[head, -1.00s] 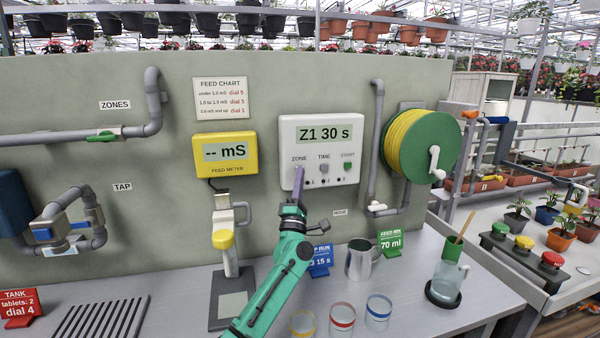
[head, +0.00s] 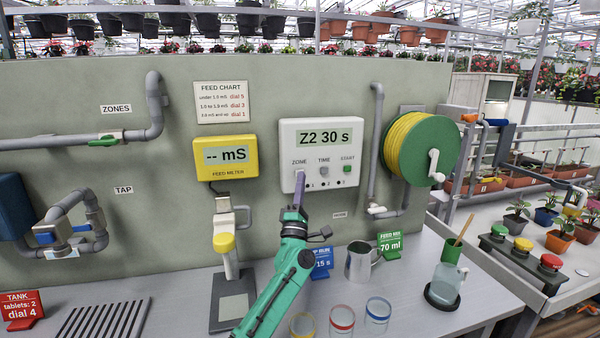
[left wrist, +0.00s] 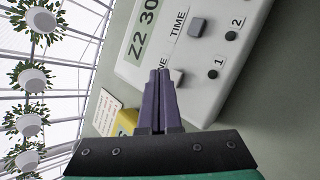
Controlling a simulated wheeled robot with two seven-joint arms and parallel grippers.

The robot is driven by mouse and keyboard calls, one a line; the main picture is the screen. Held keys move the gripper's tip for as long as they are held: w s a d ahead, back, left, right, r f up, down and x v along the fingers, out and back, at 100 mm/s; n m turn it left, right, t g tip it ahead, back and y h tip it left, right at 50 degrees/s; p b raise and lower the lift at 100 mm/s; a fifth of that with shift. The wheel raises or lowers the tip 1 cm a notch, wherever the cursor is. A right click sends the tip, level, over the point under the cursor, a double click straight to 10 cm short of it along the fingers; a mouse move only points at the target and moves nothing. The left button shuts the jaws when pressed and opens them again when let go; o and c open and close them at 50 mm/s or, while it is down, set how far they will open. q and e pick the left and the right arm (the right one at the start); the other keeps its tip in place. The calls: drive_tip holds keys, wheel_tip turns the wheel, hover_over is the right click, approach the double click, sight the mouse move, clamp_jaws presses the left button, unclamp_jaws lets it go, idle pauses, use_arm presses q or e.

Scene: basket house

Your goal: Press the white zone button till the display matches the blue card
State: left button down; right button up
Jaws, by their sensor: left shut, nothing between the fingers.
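The white control box (head: 345,165) on the wall has a display (head: 325,137) reading "Z2 30 s". Below it are ZONE, a grey TIME button (head: 323,171) and a green START button (head: 347,169). My left gripper (head: 299,180) is shut and empty, its purple fingertips at the ZONE button; I cannot tell whether they touch. In the left wrist view the fingers (left wrist: 159,76) partly cover the pale ZONE button (left wrist: 177,77). The blue card (head: 322,264) stands on the bench, partly hidden by my arm; "15 s" is readable, its zone is not. My right gripper is out of view.
A yellow feed meter (head: 225,157) is left of the box and a hose reel (head: 420,148) right. A green card (head: 390,245), a metal mug (head: 361,262) and several ringed glasses (head: 342,318) stand on the bench near my arm.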

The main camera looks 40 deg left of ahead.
use_arm(q)
drive_tip(key=s+d+p, duration=0.1)
drive_tip(key=d, duration=0.1)
drive_tip(key=s+d+p, duration=0.1)
drive_tip(key=d+p, duration=0.1)
drive_tip(key=shift+s, duration=0.4)
idle(0.7)
